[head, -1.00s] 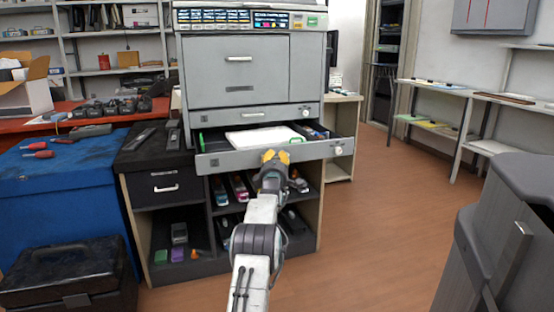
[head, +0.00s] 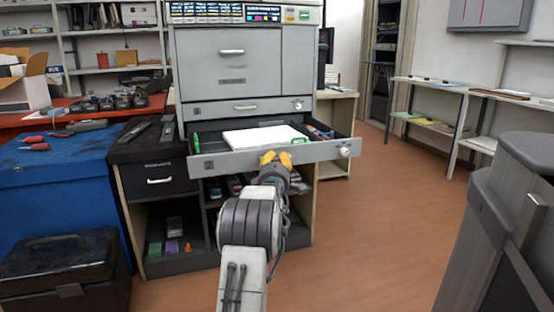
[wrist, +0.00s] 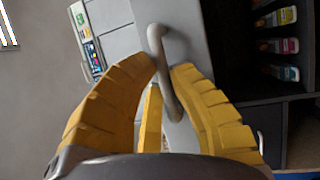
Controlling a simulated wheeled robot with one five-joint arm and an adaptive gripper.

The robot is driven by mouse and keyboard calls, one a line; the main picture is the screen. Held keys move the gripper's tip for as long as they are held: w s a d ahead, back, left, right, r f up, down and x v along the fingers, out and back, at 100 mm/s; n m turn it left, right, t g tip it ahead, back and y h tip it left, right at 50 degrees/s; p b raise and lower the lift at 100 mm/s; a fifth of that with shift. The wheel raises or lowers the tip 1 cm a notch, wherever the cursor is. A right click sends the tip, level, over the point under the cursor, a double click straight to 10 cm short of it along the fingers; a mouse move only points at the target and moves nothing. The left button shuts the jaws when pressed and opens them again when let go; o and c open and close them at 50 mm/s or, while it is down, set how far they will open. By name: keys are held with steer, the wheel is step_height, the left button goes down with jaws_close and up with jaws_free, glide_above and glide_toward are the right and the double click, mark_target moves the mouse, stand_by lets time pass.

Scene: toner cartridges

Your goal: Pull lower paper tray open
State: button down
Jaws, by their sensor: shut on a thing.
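The lower paper tray (head: 225,161) is pulled out from the grey printer (head: 205,75), with a white stack of paper (head: 262,137) and green guides inside. My gripper (head: 274,158) is at the middle of the tray's front, its yellow fingers hiding the handle in the head view. In the wrist view the tray's bar handle (wrist: 160,62) lies between the yellow fingers of my gripper (wrist: 166,72), which are shut on it. The handle runs along the grey tray front (wrist: 185,35).
The upper tray (head: 225,111) is shut. Shelves below hold several cartridges (head: 174,226). A blue cabinet (head: 50,200) and black case (head: 60,275) stand at left. A grey bin-like unit (head: 500,230) stands at right. The wooden floor (head: 390,230) between is clear.

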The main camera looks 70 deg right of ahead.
steer(key=shift+w, duration=0.2)
steer(key=c, duration=1.5)
jaws_free()
steer(key=shift+w+a, duration=0.1)
steer(key=o, duration=0.4)
steer(key=shift+s, duration=0.2)
steer(key=shift+v, duration=6)
steer(key=shift+f, duration=0.1)
